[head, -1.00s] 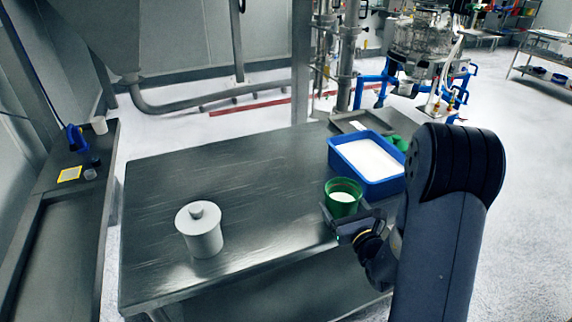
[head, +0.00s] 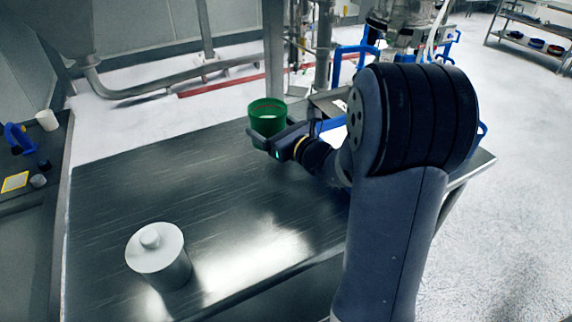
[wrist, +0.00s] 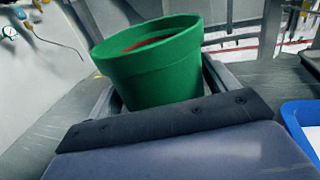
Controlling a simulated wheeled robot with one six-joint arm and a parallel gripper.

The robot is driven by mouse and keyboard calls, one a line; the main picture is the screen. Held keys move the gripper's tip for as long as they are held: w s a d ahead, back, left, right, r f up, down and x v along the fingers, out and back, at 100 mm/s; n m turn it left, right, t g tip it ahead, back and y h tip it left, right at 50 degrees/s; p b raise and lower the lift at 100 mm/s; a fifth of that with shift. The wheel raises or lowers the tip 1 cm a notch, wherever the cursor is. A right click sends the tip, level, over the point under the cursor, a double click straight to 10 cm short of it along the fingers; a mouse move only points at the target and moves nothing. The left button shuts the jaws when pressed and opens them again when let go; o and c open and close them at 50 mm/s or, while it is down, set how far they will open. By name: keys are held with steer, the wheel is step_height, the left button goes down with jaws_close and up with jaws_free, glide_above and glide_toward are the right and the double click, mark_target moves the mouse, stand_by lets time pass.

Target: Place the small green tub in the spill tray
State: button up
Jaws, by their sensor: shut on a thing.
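The green tub (head: 267,122) is round and flared, and my gripper (head: 265,138) is shut around it. In the wrist view the tub (wrist: 150,65) sits between both fingers, slightly tilted in the picture. Some red shows inside its rim; I cannot tell what it holds. In the head view it is near the table's far edge, apparently above the top. A blue-rimmed tray (wrist: 292,128) with white content lies to its right, mostly hidden by my arm in the head view. A flat grey tray (head: 326,101) lies behind. I cannot tell which is the spill tray.
A lidded pale pot (head: 158,256) stands at the front left of the dark metal table (head: 120,195). The table's middle left is clear. A side bench at the left holds a white cup (head: 47,120) and a blue tool (head: 17,138). Pipes and machinery stand behind.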

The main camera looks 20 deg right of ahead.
step_height(320, 180, down, 10)
steer(key=shift+r, duration=0.25)
stand_by(0.4)
steer(key=shift+f+b, duration=0.15)
steer(key=shift+b, duration=0.25)
steer(key=o, duration=0.8)
steer(key=shift+c, duration=0.2)
steer(key=o, duration=0.4)
